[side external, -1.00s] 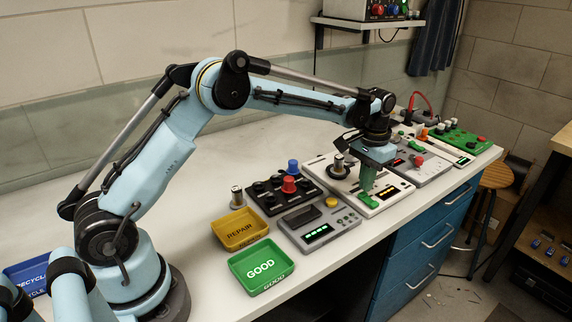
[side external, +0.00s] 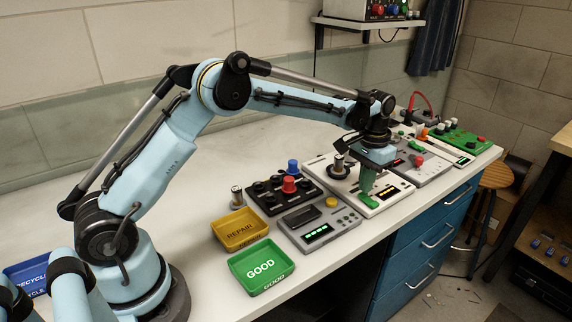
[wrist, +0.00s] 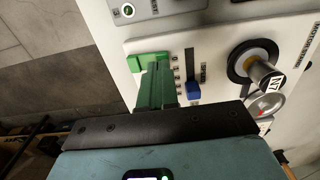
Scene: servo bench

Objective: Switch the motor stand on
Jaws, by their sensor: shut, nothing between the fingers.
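The motor stand (side external: 396,190) is a white panel in the middle of the row of devices on the bench. In the wrist view its white face (wrist: 215,113) carries a round motor with a silver can marked N7 (wrist: 262,73), a blue slider (wrist: 193,90) and a green rocker switch (wrist: 134,64). My gripper (side external: 366,192) points down over the front left of the panel. Its green fingers (wrist: 154,68) are shut and empty, with the tips at the green switch. They partly cover the switch; I cannot tell whether they touch it or its position.
A grey device with a lit display (side external: 318,232) and a black panel with red and blue knobs (side external: 268,200) stand to the left. Yellow REPAIR (side external: 262,238) and green GOOD (side external: 238,278) trays lie nearer my base. More panels stand to the right, including a green one (side external: 455,138).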

